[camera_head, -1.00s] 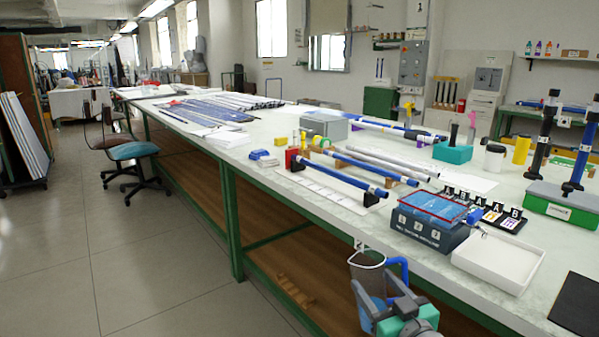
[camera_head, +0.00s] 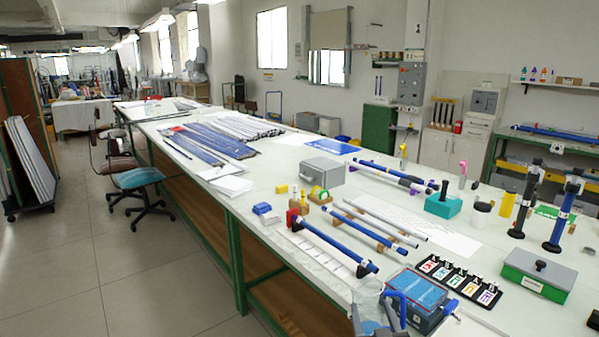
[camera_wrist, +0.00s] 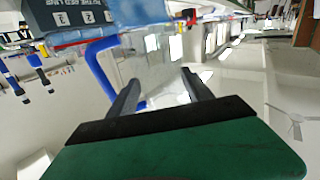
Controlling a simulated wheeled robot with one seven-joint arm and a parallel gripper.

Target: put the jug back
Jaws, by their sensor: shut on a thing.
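The clear jug (camera_head: 367,298) with its blue handle (camera_head: 402,305) is at the bottom of the head view, in front of the table's near edge. It looks roughly upright, and I see nothing inside it for sure. In the wrist view my gripper's two fingers (camera_wrist: 160,90) reach toward the clear jug wall, and the blue handle (camera_wrist: 98,68) curves beside the left finger. The exact contact is hard to see.
A dark box with a blue top (camera_head: 418,290) stands just right of the jug. A white tray (camera_head: 468,326) is partly cut off below it. A blue rod (camera_head: 335,243) lies on a rack behind.

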